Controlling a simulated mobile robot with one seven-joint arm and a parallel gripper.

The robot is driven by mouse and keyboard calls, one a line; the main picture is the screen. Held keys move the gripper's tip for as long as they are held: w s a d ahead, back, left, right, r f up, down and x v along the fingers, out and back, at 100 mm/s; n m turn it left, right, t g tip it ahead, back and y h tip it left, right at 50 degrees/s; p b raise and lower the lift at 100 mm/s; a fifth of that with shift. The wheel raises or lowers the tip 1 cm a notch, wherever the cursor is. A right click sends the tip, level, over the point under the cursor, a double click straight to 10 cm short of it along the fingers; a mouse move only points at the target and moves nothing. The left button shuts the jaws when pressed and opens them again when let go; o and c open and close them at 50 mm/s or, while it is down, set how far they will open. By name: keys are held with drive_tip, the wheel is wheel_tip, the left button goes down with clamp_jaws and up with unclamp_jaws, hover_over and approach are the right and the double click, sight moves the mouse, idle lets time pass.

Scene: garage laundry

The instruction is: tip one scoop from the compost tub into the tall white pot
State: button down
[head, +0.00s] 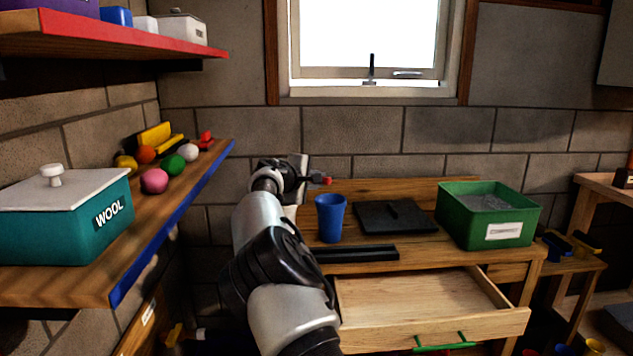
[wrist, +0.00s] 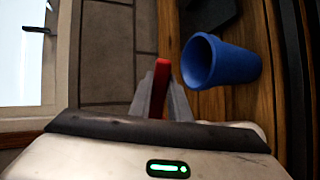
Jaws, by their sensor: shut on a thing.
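My gripper (head: 317,180) is up near the back wall, above and left of the blue cup. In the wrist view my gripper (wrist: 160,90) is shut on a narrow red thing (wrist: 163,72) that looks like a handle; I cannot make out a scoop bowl. A green tub (head: 520,222) with grey, grainy contents and a white label too small to read stands at the bench's right end. It may be the compost tub. I cannot clearly identify the tall white pot; a pale patch (head: 290,212) shows beside my wrist, partly hidden by my arm.
A blue cup (head: 330,218) stands upright on the bench, close to my gripper. A dark flat slab (head: 380,216) lies between cup and green tub. The drawer (head: 415,300) below is open. A shelf with a teal WOOL box (head: 65,225) and small balls is at left.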

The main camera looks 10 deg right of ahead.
drive_tip(key=shift+r, duration=0.1)
idle(0.4)
wheel_tip(320, 180, up, 6)
drive_tip(key=p, duration=0.5)
drive_tip(key=shift+s+d, duration=0.1)
drive_tip(key=shift+s+d+f, duration=0.1)
drive_tip(key=shift+d+f, duration=0.1)
drive_tip(key=shift+f, duration=0.05)
drive_tip(key=s+d+f+n+t+y, duration=0.1)
drive_tip(key=s+f+n+y, duration=0.3)
drive_tip(key=s, duration=0.9)
drive_tip(key=s+d+f+n+t+y, duration=0.1)
drive_tip(key=s+f+n+y, duration=0.4)
drive_tip(key=s, duration=0.8)
wheel_tip(320, 180, up, 22)
drive_tip(key=m+h+p, duration=0.1)
drive_tip(key=m+p, duration=0.1)
drive_tip(key=p, duration=2.1)
drive_tip(key=shift+s, duration=0.15)
